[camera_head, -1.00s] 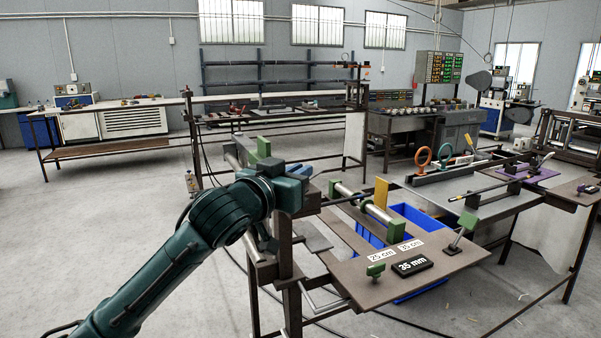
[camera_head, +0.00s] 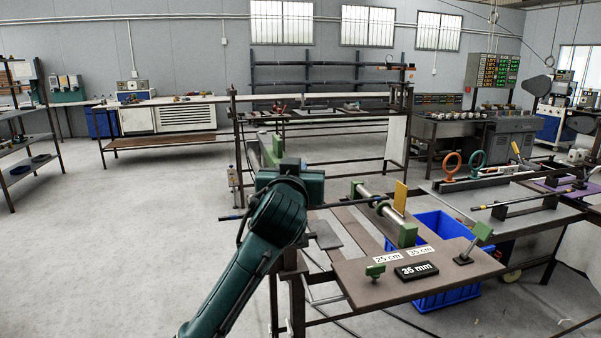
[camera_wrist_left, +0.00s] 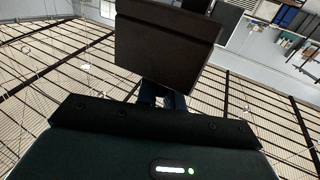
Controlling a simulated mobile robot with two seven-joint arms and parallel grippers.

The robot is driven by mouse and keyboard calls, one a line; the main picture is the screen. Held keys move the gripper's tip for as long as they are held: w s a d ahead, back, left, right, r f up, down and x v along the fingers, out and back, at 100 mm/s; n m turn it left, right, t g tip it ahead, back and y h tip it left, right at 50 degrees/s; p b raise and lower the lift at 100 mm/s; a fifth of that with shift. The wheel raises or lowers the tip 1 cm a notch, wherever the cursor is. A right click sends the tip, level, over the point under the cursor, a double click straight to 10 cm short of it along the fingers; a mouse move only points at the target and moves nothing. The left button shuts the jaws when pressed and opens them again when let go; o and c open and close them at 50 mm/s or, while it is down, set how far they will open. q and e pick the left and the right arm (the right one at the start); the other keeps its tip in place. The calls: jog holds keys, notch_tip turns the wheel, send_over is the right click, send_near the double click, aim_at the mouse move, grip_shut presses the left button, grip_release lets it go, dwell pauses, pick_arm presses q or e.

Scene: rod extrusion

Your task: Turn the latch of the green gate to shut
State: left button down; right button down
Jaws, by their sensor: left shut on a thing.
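My left arm comes in from the lower left in the head view and hides most of my left gripper (camera_head: 290,166). It stands beside a green upright piece (camera_head: 271,148), which may be part of the green gate; the latch cannot be made out. In the left wrist view a dark block (camera_wrist_left: 165,45) fills the top middle, close in front of my left gripper (camera_wrist_left: 163,98). The gripper is shut on what looks like this dark block; the contact is mostly hidden. My right gripper is not in view.
A dark rod (camera_head: 345,202) passes near my wrist above the table. A blue bin (camera_head: 445,295) is below. Floor at left is clear.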

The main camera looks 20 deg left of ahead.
pick_arm(q)
jog(key=shift+d+f+n+y, duration=0.1)
jog(key=shift+d+n+y, duration=0.05)
jog(key=shift+n+y, duration=0.65)
jog(key=shift+n+g+y+b, duration=0.3)
jog(key=shift+g+y+b, duration=0.15)
jog(key=shift+y, duration=0.25)
jog(key=shift+n+g+y, duration=0.45)
jog(key=shift+n+y, duration=0.05)
jog(key=shift+y, duration=0.3)
jog(key=shift+n+g+y+b, duration=0.4)
jog(key=shift+n+y+b, duration=0.1)
jog(key=shift+y, duration=0.2)
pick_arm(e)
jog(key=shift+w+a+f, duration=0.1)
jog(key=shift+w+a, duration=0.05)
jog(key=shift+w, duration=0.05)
pick_arm(q)
jog(key=shift+y, duration=0.3)
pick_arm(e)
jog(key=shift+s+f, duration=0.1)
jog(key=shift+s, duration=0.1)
pick_arm(q)
jog(key=c, duration=1.5)
grip_release()
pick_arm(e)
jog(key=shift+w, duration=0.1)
